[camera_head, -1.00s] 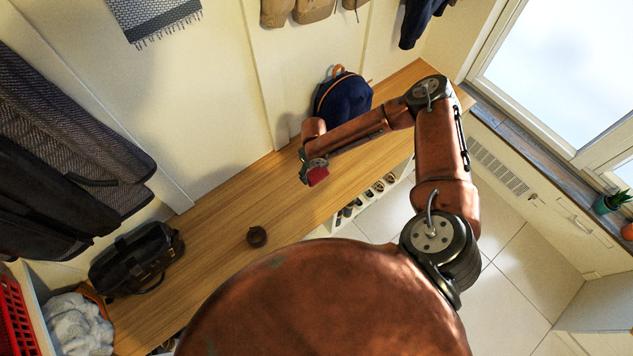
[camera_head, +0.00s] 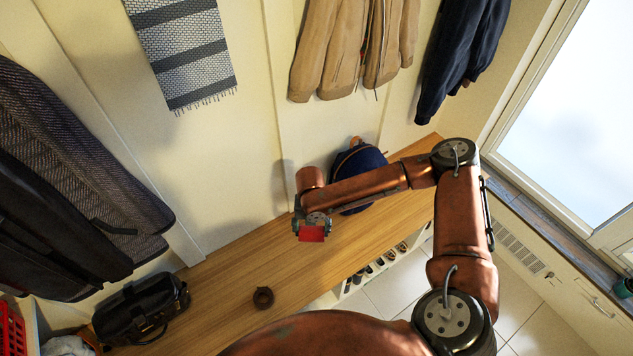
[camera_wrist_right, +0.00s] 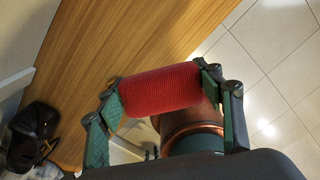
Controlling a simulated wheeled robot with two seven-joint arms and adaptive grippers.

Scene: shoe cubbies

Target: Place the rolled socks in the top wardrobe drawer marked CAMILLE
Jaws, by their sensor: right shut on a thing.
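The rolled socks are a red ribbed roll (camera_wrist_right: 160,90) held between the two green fingers of my right gripper (camera_wrist_right: 165,95) in the right wrist view. In the head view the red roll (camera_head: 312,234) shows at the end of my right gripper (camera_head: 311,226), over the wooden bench top. My right gripper is shut on the roll. My left gripper is not in view. No drawer marked CAMILLE shows in these frames.
Shoes (camera_head: 372,268) stand in cubbies below. Coats (camera_head: 340,45) hang above. Tiled floor (camera_head: 400,292) is clear at right.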

